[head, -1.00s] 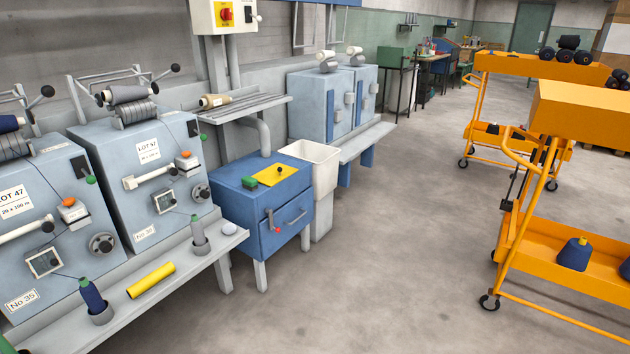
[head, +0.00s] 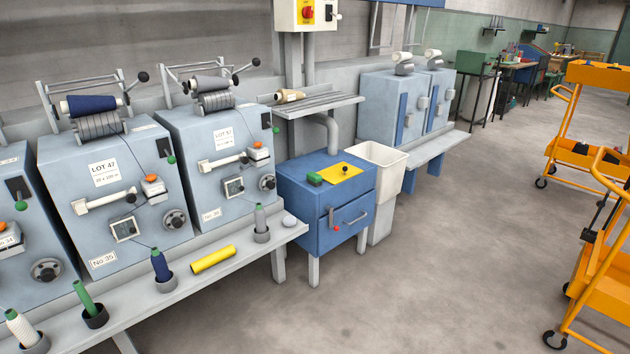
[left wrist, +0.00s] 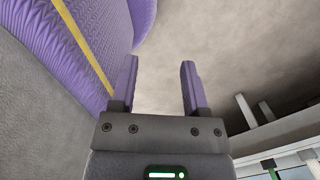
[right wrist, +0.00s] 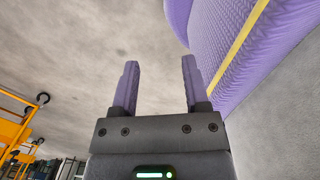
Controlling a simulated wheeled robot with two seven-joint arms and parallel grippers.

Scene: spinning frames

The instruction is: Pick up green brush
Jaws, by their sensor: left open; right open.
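A small green block-like thing (head: 314,179), which looks like the green brush, lies on top of the blue cabinet (head: 300,215), left of a yellow plate (head: 341,173). Its bristles cannot be made out. My left gripper (left wrist: 158,65) is open and empty in the left wrist view. My right gripper (right wrist: 160,65) is open and empty in the right wrist view. Neither gripper shows in the head view, and the green thing shows in neither wrist view, so both grippers are away from it.
Winding machines (head: 105,190) stand left of the cabinet. Their front ledge (head: 205,285) holds bobbins in cups and a yellow tube (head: 213,260). A white bin (head: 372,175) stands right of the cabinet. Orange carts (head: 605,265) are at the right; open floor (head: 440,270) lies between.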

